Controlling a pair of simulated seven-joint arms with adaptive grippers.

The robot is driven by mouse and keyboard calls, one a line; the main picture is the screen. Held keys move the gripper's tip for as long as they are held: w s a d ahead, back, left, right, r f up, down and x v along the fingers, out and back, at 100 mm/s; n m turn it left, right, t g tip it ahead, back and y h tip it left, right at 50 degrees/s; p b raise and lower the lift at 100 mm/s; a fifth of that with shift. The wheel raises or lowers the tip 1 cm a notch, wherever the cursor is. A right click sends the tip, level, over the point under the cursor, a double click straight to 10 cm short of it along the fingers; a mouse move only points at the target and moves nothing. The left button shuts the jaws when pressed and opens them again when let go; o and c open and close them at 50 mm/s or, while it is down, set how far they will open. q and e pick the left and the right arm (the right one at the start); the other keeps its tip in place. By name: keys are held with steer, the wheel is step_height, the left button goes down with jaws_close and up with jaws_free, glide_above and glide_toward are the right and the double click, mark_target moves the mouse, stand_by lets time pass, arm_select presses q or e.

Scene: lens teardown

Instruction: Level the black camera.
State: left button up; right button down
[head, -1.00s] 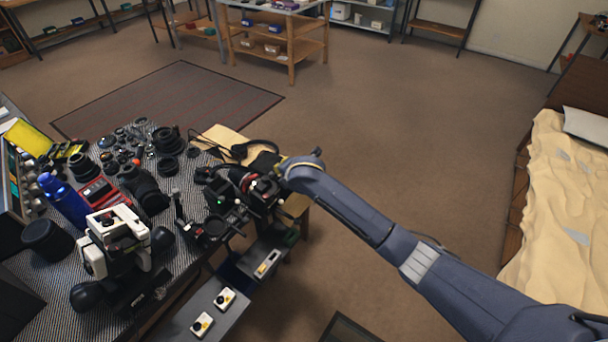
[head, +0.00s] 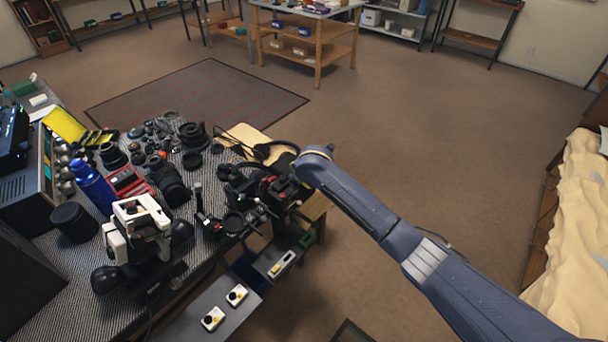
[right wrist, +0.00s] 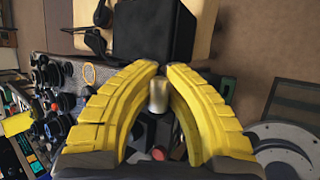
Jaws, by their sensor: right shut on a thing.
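A dark cluster of gear (head: 262,190) stands at the bench's right edge in the head view; I take the black camera to be in it, but its outline and tilt cannot be made out. My right gripper (head: 290,188) reaches into this cluster from the right, its fingers largely hidden. In the right wrist view, its yellow fingers (right wrist: 161,70) close around a small silver knob (right wrist: 159,97). A large black block (right wrist: 155,32) lies just beyond the fingertips; I cannot tell whether it is the camera body. My left gripper is not in view.
A white-and-black device (head: 137,226), a blue bottle (head: 93,186) and several lenses (head: 194,135) crowd the striped bench mat. Below the bench edge is a grey shelf (head: 205,330) with two small white boxes. Open floor lies to the right.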

steer(key=shift+a+r, duration=0.25)
steer(key=c, duration=1.6)
jaws_free()
steer(key=o, duration=0.3)
steer(key=shift+d+f, duration=0.15)
steer(key=shift+s, duration=0.1)
steer(key=v, duration=1.2)
steer(key=shift+d, duration=0.1)
steer(key=shift+f, duration=0.1)
